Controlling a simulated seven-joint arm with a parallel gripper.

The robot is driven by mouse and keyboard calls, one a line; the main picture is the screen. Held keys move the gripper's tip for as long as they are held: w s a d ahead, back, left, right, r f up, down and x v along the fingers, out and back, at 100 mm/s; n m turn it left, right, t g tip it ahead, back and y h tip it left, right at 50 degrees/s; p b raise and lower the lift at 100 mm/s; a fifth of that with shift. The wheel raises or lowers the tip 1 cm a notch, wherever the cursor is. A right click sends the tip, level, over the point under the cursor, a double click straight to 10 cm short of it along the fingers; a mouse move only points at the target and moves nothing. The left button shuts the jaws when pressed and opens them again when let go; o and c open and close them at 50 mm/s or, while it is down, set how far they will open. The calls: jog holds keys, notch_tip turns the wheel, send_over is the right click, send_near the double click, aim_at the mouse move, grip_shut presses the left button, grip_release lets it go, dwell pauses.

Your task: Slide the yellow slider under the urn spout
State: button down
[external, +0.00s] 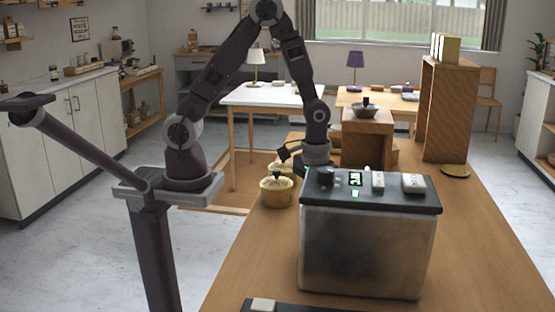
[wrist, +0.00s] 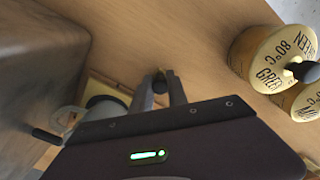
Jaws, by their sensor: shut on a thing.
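My gripper's two fingers (wrist: 160,90) point down at the wooden counter, with a small dark knob (wrist: 160,76) pinched between their tips. A pale yellow flat piece (wrist: 96,84), which looks like the slider, lies left of the fingers. A grey round cup-like thing (wrist: 104,103) is on or over it, and my gripper's body hides the rest. I cannot tell how the knob joins the yellow piece. The metal urn (external: 365,248) stands on the counter; its side (wrist: 38,55) fills the left of the wrist view. I cannot make out the spout. In the external view the urn hides my fingertips.
Yellow canisters stand beside my gripper, the nearer one (external: 277,192) left of the urn; one labelled 80°C GREEN (wrist: 268,60) is at right in the wrist view. A wooden box (external: 366,140) and shelf (external: 445,110) stand farther back. Counter (external: 480,240) right of the urn is clear.

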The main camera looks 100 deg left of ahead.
jog(key=shift+d, duration=0.7)
jog(key=c, duration=1.3)
grip_release()
jog(key=shift+r, duration=0.1)
jog(key=s+d+r+m+t, duration=0.2)
jog(key=s+r, duration=0.2)
jog(key=r, duration=0.5)
jog(key=s+d+r+m+t, duration=0.1)
jog(key=s+r+m, duration=0.15)
jog(key=r, duration=0.75)
jog(key=s+d+r+m+t, duration=0.1)
jog(key=s+r+m+t, duration=0.1)
jog(key=s, duration=0.8)
jog(key=shift+s+d+r+m+t, duration=0.25)
jog(key=shift+r+m, duration=0.4)
jog(key=shift+m, duration=0.6)
